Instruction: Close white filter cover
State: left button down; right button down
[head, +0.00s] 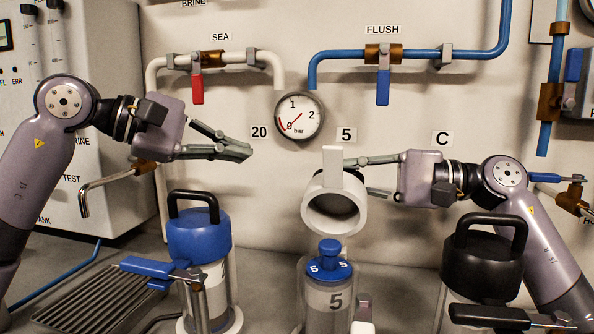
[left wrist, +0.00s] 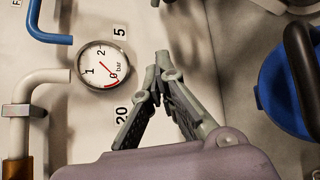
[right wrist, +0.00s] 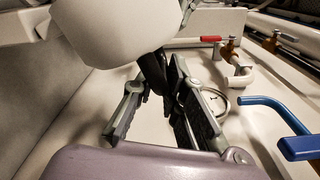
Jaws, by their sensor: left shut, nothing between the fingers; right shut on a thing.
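The white filter cover (head: 352,213) hangs in the air, tilted so that its round hollow underside faces the head camera.
A blue-capped filter (head: 199,235) stands left and a black-capped filter (head: 483,262) right. Blue (head: 155,268) and black (head: 500,316) lever handles stick out in front. A pressure gauge (head: 299,115) and pipes with red (head: 197,87) and blue (head: 383,86) valve levers are on the wall behind.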

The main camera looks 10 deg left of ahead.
jog(key=shift+d, duration=0.1)
pick_arm(q)
jog(key=w+d+f+y, duration=0.1)
jog(key=w+d+f, duration=0.3)
jog(key=d, duration=0.5)
jog(key=shift+w+d, duration=0.1)
dwell(0.3)
jog(key=shift+s+d+r, duration=0.25)
jog(key=shift+s+r, duration=0.15)
jog(key=shift+s, duration=0.2)
pick_arm(e)
jog(key=c, duration=1.7)
grip_release()
jog(key=shift+o, duration=0.2)
